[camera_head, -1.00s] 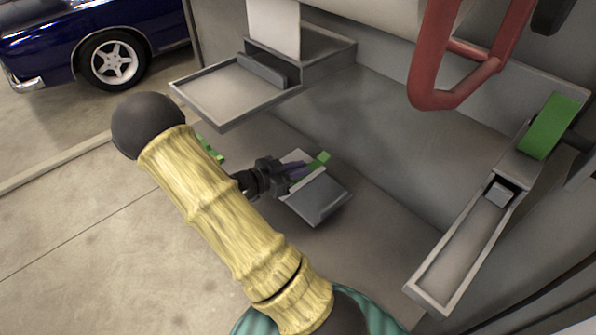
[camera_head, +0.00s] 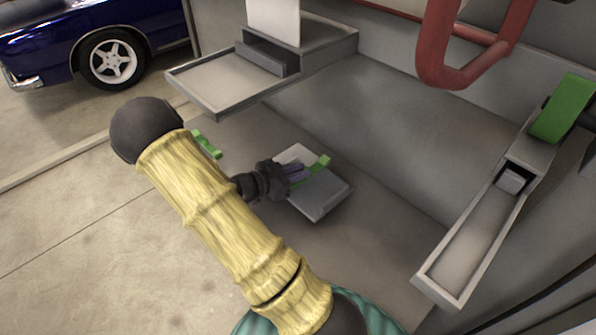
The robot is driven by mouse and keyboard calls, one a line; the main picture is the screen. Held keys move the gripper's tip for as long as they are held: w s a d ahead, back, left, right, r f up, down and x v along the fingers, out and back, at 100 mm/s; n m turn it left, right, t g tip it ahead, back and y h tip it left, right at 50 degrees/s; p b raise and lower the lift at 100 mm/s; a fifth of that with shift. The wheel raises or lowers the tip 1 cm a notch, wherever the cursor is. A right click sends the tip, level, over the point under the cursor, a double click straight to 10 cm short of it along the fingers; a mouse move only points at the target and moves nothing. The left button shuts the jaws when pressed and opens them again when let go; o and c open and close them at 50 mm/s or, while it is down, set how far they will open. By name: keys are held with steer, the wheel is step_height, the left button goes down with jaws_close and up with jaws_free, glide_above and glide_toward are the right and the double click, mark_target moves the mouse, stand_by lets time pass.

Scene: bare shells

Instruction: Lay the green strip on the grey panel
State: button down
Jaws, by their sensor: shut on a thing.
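My gripper (camera_head: 292,173), with dark links and purple fingers, is shut on a green strip (camera_head: 320,163). The strip's visible end sticks out beyond the fingertips; the rest is hidden by the fingers. The strip is over a small grey panel (camera_head: 322,196) with a paler part at its upper left. I cannot tell whether the strip touches the panel. Another green piece (camera_head: 206,145) lies to the left, partly behind my arm.
A shallow grey tray (camera_head: 222,84) juts out above the panel. A long narrow trough (camera_head: 470,240) is at the right, with a wide green band (camera_head: 563,108) at its upper end. A red bent bar (camera_head: 440,75) hangs at the top right. A blue car (camera_head: 90,30) stands at the upper left.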

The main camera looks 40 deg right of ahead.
steer(key=shift+f, duration=0.15)
steer(key=c, duration=1.3)
jaws_free()
steer(key=shift+a, duration=0.1)
steer(key=shift+w+a, duration=0.15)
steer(key=shift+a, duration=0.1)
steer(key=b+v, duration=0.2)
steer(key=v, duration=1.4)
steer(key=shift+a, duration=0.4)
